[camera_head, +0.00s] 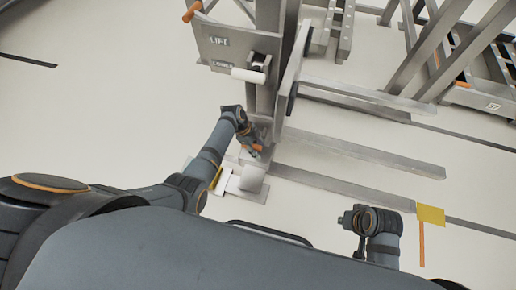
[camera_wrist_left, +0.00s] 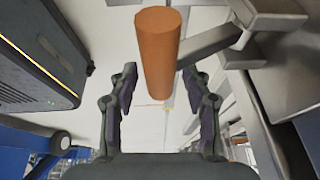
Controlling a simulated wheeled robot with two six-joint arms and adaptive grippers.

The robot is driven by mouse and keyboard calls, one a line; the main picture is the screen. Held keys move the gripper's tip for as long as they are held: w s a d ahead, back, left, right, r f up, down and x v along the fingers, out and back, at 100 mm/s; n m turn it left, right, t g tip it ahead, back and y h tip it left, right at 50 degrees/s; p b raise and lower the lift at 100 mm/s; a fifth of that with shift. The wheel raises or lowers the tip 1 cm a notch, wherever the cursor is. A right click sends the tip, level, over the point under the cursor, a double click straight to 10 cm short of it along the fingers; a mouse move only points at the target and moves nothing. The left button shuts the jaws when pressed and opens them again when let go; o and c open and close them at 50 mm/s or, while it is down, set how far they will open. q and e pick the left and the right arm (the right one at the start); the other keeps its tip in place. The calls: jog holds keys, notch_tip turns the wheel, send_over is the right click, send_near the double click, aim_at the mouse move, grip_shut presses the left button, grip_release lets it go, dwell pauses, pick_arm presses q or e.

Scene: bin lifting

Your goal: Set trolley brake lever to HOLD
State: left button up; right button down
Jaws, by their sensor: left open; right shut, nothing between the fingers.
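The orange lever grip (camera_head: 258,148) is low on the trolley, near the foot of its mast in the head view. It is a thick orange cylinder (camera_wrist_left: 158,58) in the left wrist view, with a grey metal arm beside it. My left gripper (camera_head: 250,141) is at this grip. Its open fingers (camera_wrist_left: 159,76) stand on either side of the lower end of the cylinder, with gaps visible on both sides. No HOLD marking is readable. My right gripper (camera_head: 346,218) is small at the lower right, shut and empty, away from the trolley.
The mast carries a panel marked LIFT (camera_head: 219,41), with a white roller (camera_head: 248,75) below. Two long forks (camera_head: 360,152) extend right along the floor. A yellow plate (camera_head: 431,214) is near my right arm. Steel frames stand at the upper right. Pale floor is clear at left.

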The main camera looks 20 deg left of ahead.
pick_arm(q)
jog(key=shift+c, duration=0.3)
grip_shut()
